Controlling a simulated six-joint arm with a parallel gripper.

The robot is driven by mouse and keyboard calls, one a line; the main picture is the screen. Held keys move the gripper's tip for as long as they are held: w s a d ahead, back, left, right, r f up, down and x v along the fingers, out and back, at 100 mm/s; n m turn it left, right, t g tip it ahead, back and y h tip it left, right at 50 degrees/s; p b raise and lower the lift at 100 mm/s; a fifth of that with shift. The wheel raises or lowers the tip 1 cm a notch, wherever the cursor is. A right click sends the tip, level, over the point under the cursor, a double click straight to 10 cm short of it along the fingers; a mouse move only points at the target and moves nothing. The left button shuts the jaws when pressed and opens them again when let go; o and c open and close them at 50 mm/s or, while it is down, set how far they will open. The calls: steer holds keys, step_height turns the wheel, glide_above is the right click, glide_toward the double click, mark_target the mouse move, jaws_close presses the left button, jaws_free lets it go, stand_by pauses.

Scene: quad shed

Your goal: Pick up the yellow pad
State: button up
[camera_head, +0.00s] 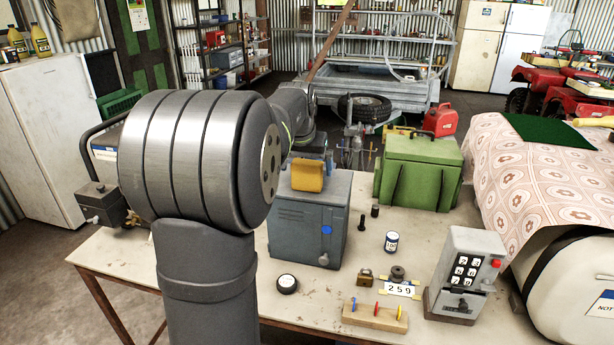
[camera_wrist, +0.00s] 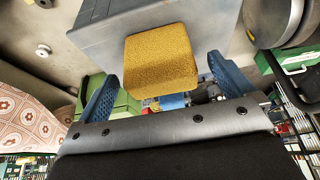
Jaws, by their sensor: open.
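The yellow pad (camera_head: 308,175) sits upright on top of a grey metal cabinet (camera_head: 306,222) on the workbench. In the wrist view the pad (camera_wrist: 160,60) is a coarse yellow block in front of my gripper (camera_wrist: 162,68), with the grey cabinet (camera_wrist: 110,32) behind it. My gripper's two blue fingers are spread apart, one on each side of the pad, with gaps visible on both sides. In the head view my gripper is just behind the pad, partly hidden by my arm and the pad. I see no contact with the pad.
A green box (camera_head: 418,170) stands to the right of the cabinet, with a red can (camera_head: 440,120) behind it. A keypad box (camera_head: 466,275), a small blue-labelled can (camera_head: 391,242) and a wooden peg block (camera_head: 375,315) stand nearer on the bench.

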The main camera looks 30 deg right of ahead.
mark_target(307, 172)
steer(key=x, duration=0.3)
steer(key=shift+w+d+f, duration=0.1)
steer(key=shift+f, duration=0.1)
steer(key=c, duration=1)
steer(key=shift+r, duration=0.1)
steer(key=shift+c, duration=0.2)
